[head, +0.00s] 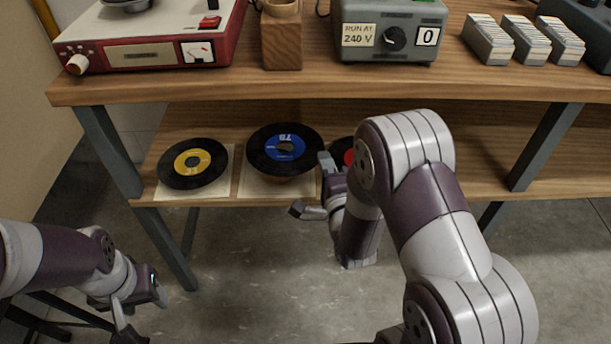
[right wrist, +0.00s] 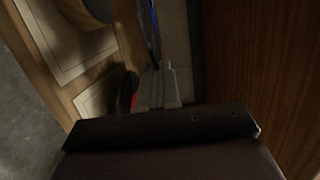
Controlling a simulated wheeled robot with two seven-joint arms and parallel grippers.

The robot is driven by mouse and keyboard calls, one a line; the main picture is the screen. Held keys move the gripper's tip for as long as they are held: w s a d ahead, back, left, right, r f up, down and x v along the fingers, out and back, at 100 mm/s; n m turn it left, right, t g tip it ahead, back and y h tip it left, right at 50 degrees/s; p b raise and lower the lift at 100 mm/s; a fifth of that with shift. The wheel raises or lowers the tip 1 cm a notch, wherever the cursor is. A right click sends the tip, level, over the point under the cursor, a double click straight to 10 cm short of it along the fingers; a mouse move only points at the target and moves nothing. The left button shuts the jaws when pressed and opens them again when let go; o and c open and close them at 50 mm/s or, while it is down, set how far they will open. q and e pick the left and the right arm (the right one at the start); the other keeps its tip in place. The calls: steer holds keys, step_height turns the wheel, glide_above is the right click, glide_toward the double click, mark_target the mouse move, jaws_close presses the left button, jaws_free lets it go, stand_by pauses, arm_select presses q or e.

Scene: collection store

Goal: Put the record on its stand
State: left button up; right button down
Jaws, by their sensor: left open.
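The record with the blue label (head: 284,148) is above the lower shelf, over a pale square sleeve (head: 252,184), with a dark patch beneath it. My right gripper (head: 326,178) is at its right edge. In the right wrist view its fingers (right wrist: 158,88) are close together, with the thin disc (right wrist: 152,35) rising edge-on between them. Two other records lie on the shelf: one with a yellow label (head: 193,163) and one with a red label (head: 345,150), partly hidden by my right arm. My left gripper (head: 143,308) is open and empty at lower left. I cannot identify a stand.
The upper tabletop (head: 290,88) overhangs the lower shelf (head: 475,165). On top are a red and cream device (head: 150,40), a wooden block (head: 282,42), a grey control box (head: 390,30) and card stacks (head: 490,42). A table leg (head: 545,145) stands at right.

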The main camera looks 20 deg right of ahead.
mark_target(314, 186)
steer(key=w, duration=0.1)
steer(key=a+f, duration=0.1)
steer(key=w+f, duration=0.1)
steer(key=shift+w+a+b, duration=0.25)
steer(key=shift+w+b, duration=0.1)
steer(key=shift+b, duration=0.05)
steer(key=shift+w+a+f, duration=0.1)
steer(key=shift+f, duration=0.2)
steer(key=shift+f+b, duration=1.4)
steer(key=shift+f, duration=0.5)
steer(key=c, duration=1.4)
jaws_free()
steer(key=shift+r, duration=0.1)
arm_select(q)
step_height(314, 186, down, 4)
steer(key=shift+f, duration=0.15)
arm_select(e)
steer(key=shift+o, duration=0.2)
steer(key=shift+r, duration=0.1)
